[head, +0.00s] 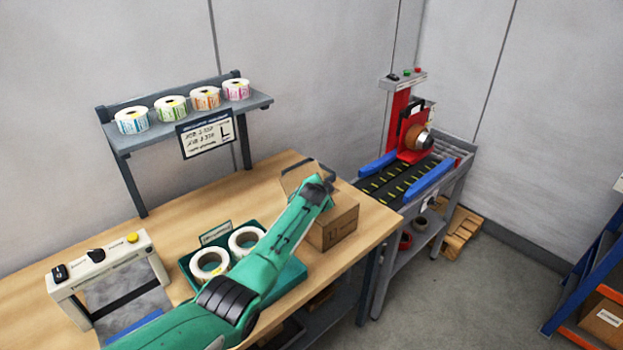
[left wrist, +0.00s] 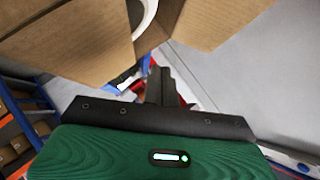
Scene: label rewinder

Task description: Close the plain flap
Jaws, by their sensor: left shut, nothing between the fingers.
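The open cardboard box (head: 335,226) stands at the right end of the wooden table. One flap (head: 297,178) sticks up at its back left; my arm hides much of the box's top. In the left wrist view, cardboard panels (left wrist: 65,50) and (left wrist: 215,20) fill the top, with part of a white roll (left wrist: 146,20) between them. I cannot tell which panel is the plain flap. My left gripper (left wrist: 158,75) is shut and empty, close to the cardboard; whether it touches is unclear. It shows over the box in the head view (head: 325,183). My right gripper is not in view.
A green tray (head: 187,262) with white rolls (head: 209,263) lies left of the box, partly under my arm. A label shelf (head: 190,121) stands behind. The rewinder's conveyor (head: 398,184) is to the right. A control-panel frame (head: 100,262) stands at the left.

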